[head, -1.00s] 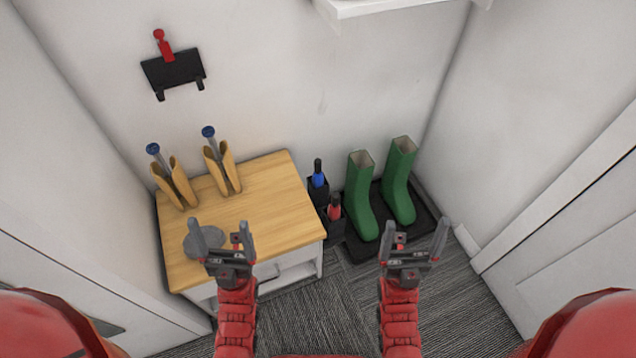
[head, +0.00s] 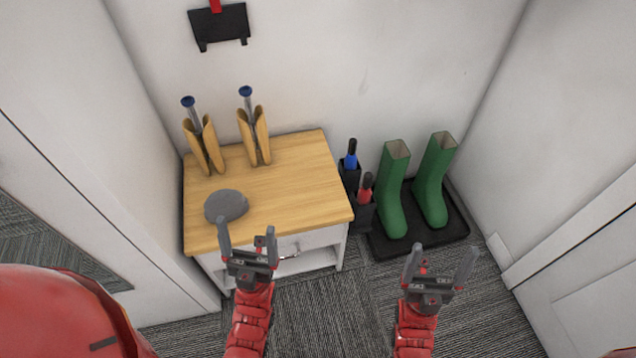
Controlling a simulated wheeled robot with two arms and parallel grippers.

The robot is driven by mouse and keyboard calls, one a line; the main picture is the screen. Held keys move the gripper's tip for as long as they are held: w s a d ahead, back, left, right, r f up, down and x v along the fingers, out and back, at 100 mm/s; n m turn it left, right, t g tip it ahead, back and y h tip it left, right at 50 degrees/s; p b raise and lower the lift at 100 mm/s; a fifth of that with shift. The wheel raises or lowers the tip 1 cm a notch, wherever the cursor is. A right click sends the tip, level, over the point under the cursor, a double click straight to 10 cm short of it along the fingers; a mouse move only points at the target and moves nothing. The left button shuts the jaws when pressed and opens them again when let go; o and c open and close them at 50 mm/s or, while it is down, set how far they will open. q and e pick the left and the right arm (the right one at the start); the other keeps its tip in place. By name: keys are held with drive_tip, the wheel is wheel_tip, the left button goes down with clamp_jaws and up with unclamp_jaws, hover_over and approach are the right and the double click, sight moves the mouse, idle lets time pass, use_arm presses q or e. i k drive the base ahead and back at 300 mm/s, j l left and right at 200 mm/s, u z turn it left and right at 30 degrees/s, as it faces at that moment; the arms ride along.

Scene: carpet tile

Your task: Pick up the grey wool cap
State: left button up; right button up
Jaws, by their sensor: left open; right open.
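The grey wool cap (head: 226,205) lies on the wooden top of a small cabinet (head: 295,185), near its front left corner. It is a low rounded dome. My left gripper (head: 247,238) is open and empty, in front of the cap and a little to its right; the tip of its left finger shows just below the cap's edge in the picture. I cannot tell whether they touch. My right gripper (head: 440,262) is open and empty, over the carpet in front of the boot tray.
Two wooden holders with blue-topped rods (head: 203,140) (head: 254,130) stand at the cabinet's back. Green boots (head: 393,190) stand on a black tray (head: 455,226). Blue and red-handled items sit in black holders (head: 361,215) beside the cabinet. Walls close in both sides; carpet (head: 330,315) in front is clear.

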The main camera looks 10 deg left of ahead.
sight(229, 204)
drive_tip(key=u, duration=1.05)
